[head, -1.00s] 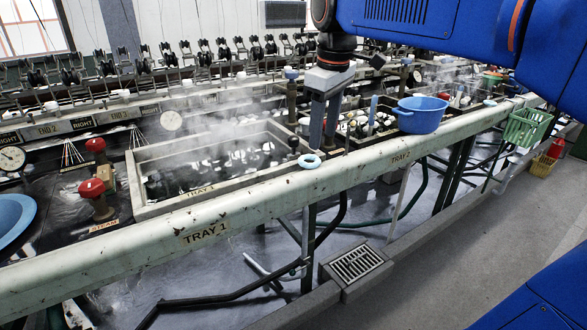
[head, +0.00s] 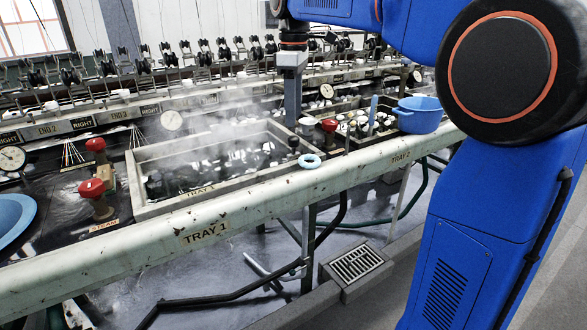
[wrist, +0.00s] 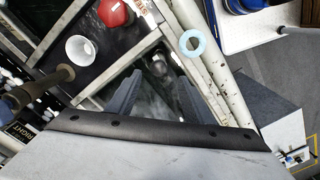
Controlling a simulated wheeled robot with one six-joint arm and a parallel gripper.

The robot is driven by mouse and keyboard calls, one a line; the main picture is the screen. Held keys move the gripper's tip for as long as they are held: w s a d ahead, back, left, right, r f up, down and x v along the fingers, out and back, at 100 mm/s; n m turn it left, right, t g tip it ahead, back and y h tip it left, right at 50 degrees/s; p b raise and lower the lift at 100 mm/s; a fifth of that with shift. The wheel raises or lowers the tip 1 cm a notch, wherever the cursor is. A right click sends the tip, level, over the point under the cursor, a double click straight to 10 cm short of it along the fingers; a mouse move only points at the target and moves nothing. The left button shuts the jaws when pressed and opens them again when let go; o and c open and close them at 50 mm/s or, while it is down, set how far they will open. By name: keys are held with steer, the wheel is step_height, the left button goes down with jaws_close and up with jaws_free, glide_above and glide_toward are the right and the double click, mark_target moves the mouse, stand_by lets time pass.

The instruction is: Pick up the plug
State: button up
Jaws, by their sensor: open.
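The plug (head: 293,143) shows in the head view as a small dark knob at the right end of the tray 1 basin (head: 150,208), just behind the front rail. In the wrist view the likely plug (wrist: 159,66) is a dim, dark round shape lying between and just beyond my fingertips. My gripper (head: 292,120) points down above the plug, apart from it. In the wrist view my gripper (wrist: 159,82) has its two fingers spread with nothing between them. The plug's lower part is hidden.
A light-blue ring (head: 310,161) lies on the rail right of the plug. A white cup (wrist: 81,48) and a red-topped valve (head: 329,126) stand close by. A blue pot (head: 419,115) sits farther right on the rail. Steam drifts over the basin.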

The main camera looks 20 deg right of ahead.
mark_target(294, 151)
step_height(294, 151, down, 12)
steer(key=shift+f, duration=0.15)
steer(key=c, duration=1)
